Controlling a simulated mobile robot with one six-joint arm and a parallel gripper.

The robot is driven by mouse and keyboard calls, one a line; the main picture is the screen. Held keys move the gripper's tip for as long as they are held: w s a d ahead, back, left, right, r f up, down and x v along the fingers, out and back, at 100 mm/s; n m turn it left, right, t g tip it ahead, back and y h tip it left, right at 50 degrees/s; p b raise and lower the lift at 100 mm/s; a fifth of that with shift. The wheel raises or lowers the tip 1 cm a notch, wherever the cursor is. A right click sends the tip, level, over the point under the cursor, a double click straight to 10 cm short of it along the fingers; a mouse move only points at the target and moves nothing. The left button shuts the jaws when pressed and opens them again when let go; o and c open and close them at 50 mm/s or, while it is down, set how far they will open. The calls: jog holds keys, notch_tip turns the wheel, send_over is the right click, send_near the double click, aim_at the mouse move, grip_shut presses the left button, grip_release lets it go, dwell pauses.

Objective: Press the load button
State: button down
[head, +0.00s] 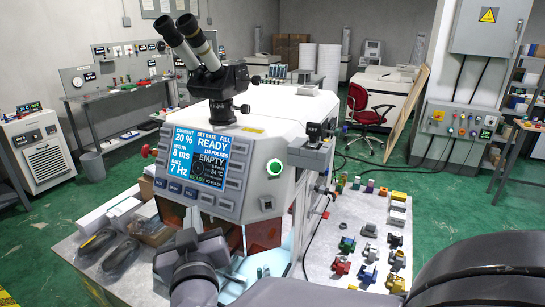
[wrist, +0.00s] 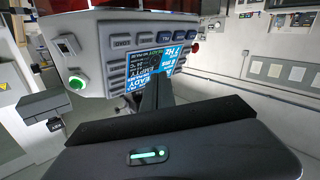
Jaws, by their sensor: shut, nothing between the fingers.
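The machine's grey control panel (head: 232,196) faces me in the head view, with a lit blue screen (head: 203,155) reading READY and EMPTY. A green round button (head: 274,167) is right of the screen and a red one (head: 145,150) is at the left edge. Several blue-grey keys (head: 190,192) run below the screen. In the wrist view the panel is upside down, with the green button (wrist: 76,83) at left. My gripper (wrist: 157,78) is shut and empty, in front of the screen; contact cannot be told.
A black microscope (head: 205,60) stands on top of the machine. Small coloured parts (head: 367,252) cover the table's right side. Grey objects (head: 95,248) lie on its left.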

jog(key=b, duration=0.2)
send_near(219, 200)
jog(key=w+a, duration=0.2)
jog(key=w, duration=0.1)
jog(key=shift+w+a+r, duration=0.1)
jog(key=shift+w+r, duration=0.15)
jog(key=shift+w, duration=0.4)
jog(key=shift+b, duration=0.35)
dwell(0.9)
jog(key=shift+w+f+b, duration=0.15)
jog(key=shift+w+b, duration=0.2)
jog(key=shift+b, duration=0.05)
jog(key=shift+w+d+f+b, duration=0.2)
jog(key=shift+w+d+b, duration=0.1)
jog(key=shift+w+b, duration=0.1)
dwell(0.6)
jog(key=shift+s, duration=0.15)
jog(key=shift+s+a+r, duration=0.3)
jog(key=shift+s+r, duration=0.05)
jog(key=shift+s, duration=0.25)
